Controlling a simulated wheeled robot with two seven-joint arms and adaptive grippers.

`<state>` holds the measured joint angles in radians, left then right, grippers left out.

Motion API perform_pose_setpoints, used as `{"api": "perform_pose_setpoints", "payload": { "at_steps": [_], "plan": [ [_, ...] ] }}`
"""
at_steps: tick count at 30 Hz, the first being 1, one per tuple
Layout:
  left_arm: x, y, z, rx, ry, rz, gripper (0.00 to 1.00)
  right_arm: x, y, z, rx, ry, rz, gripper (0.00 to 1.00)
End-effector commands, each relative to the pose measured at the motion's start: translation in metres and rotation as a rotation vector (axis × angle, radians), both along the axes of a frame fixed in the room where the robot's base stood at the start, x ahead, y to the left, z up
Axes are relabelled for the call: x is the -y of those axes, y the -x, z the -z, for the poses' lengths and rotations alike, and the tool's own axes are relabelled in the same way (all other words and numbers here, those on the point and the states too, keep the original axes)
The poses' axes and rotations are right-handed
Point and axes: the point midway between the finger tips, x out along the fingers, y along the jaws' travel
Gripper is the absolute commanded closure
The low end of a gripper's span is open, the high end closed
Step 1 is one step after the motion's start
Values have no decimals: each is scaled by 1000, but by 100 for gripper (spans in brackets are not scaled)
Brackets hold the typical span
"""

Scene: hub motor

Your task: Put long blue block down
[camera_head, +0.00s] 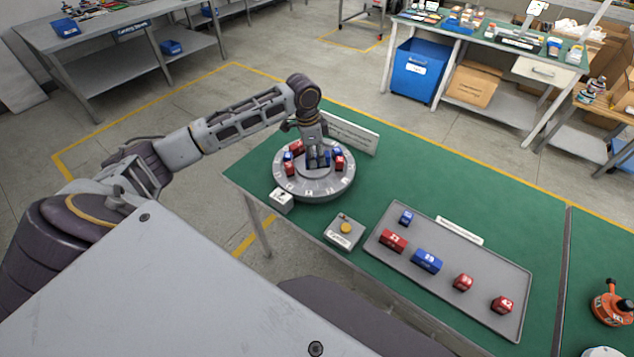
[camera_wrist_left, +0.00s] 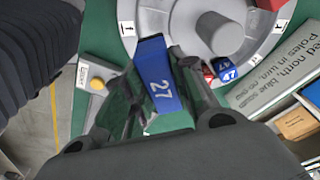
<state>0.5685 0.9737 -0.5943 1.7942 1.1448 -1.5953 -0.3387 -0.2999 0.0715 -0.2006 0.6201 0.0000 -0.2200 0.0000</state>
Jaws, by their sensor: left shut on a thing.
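A long blue block marked 27 (camera_wrist_left: 158,75) is between the fingers of my left gripper (camera_wrist_left: 152,98) in the left wrist view. The gripper is shut on it. In the head view my left gripper (camera_head: 318,162) points down over the round grey hub (camera_head: 315,188). The block's far end overlaps the hub's grey surface in the wrist view; I cannot tell whether it touches. Red blocks (camera_head: 339,163) and blue blocks (camera_head: 288,156) stand around the hub's ring. The hub's centre post shows in the wrist view (camera_wrist_left: 218,32). My right gripper is out of view.
A grey tray (camera_head: 455,295) with several red and blue blocks lies right of the hub on the green table (camera_head: 430,180). A box with a yellow button (camera_head: 345,229) stands in front. A sign (camera_head: 352,136) stands behind the hub.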

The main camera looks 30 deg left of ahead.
Motion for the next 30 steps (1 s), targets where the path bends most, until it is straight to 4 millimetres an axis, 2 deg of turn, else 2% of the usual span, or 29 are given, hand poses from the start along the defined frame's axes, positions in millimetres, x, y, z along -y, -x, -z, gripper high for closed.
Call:
{"api": "perform_pose_setpoints", "payload": {
  "at_steps": [12,24,30],
  "plan": [
    [0,0,43,0,0,0,100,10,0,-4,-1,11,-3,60],
    [0,0,46,0,0,0,100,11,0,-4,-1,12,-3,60],
    [0,1,61,-2,1,0,100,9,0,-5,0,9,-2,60]
  ]
}}
